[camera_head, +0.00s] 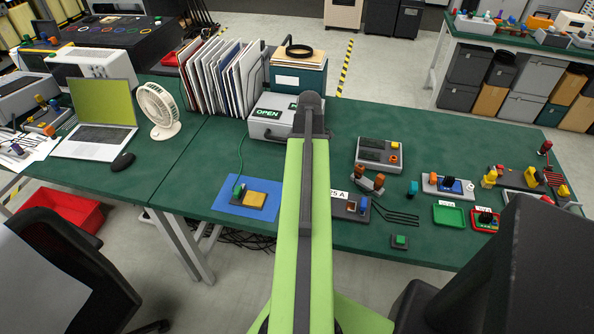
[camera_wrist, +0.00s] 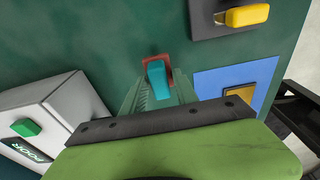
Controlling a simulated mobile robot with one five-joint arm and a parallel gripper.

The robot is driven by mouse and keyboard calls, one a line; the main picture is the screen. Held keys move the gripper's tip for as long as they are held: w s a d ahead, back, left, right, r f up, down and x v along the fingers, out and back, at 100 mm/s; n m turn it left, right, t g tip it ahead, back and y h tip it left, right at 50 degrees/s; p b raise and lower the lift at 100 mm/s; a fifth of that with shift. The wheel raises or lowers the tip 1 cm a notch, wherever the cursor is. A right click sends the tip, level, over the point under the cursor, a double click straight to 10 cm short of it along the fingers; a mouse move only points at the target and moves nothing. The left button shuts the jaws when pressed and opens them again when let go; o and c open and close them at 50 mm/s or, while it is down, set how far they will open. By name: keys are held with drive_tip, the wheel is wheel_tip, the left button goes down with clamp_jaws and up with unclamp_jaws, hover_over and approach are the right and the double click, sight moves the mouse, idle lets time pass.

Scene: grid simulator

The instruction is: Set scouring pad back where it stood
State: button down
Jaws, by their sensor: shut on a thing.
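My gripper (camera_wrist: 158,84) has green fingers in the wrist view, closed on the sides of a small teal block (camera_wrist: 157,76), seemingly the scouring pad. A reddish-brown piece (camera_wrist: 151,59) shows around the block's far end; I cannot tell whether it is part of the pad or lies under it. The green table top (camera_wrist: 115,40) is below, and I cannot tell whether the held thing touches it. In the head view my green arm reaches over the table and hides the gripper and the held thing.
A blue mat (camera_head: 230,205) with a yellow-topped device lies left of my arm. A grey box (camera_head: 270,120) marked OPEN stands behind it. Right of the arm are a grey device (camera_head: 379,153), a green tray (camera_head: 450,216) and a red tray (camera_head: 484,219). Bare table lies between several items.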

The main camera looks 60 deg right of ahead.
drive_tip(key=shift+f+b, duration=0.5)
drive_tip(key=shift+f, duration=0.75)
drive_tip(key=c, duration=0.9)
unclamp_jaws()
drive_tip(key=shift+r, duration=0.1)
drive_tip(key=shift+c, duration=0.2)
wheel_tip(320, 180, up, 17)
drive_tip(key=s+p, duration=0.2)
drive_tip(key=p, duration=1.5)
drive_tip(key=shift+d+r+p, duration=0.15)
drive_tip(key=shift+r+p, duration=0.05)
drive_tip(key=shift+p, duration=0.1)
